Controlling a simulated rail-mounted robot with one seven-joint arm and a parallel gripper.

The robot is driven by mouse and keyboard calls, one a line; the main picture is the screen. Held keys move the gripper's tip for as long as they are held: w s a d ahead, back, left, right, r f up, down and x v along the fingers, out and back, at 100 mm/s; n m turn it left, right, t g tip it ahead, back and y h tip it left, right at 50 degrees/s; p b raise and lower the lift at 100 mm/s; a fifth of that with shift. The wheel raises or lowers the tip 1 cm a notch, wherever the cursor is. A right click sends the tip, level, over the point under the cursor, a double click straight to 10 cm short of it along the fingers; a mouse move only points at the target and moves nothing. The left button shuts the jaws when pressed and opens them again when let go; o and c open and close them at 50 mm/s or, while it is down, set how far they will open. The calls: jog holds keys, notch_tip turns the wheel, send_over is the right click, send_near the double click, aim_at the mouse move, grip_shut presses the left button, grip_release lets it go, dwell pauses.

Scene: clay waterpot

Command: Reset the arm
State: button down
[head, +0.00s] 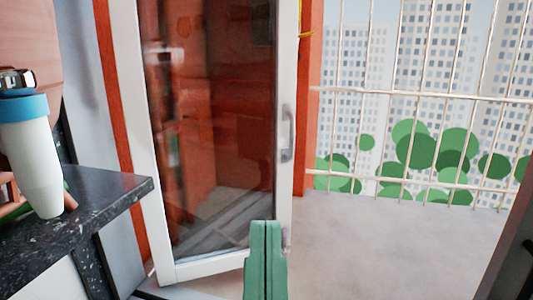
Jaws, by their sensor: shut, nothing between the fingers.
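My gripper (265,226) shows at the bottom middle of the head view as two green fingers side by side, pressed together with nothing between them. It points forward, in front of the lower right part of the white-framed glass door (215,130). The rest of my arm is out of view below.
A dark speckled counter (110,190) juts in at the left. On it are a partly visible clay pot (75,50) and a white tapered piece with a blue band (35,150). The door stands ajar; grey floor (400,240) lies open before the railing (430,95).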

notch_tip(320, 180, up, 32)
jog(key=p, duration=3.2)
jog(key=shift+a+r, duration=0.1)
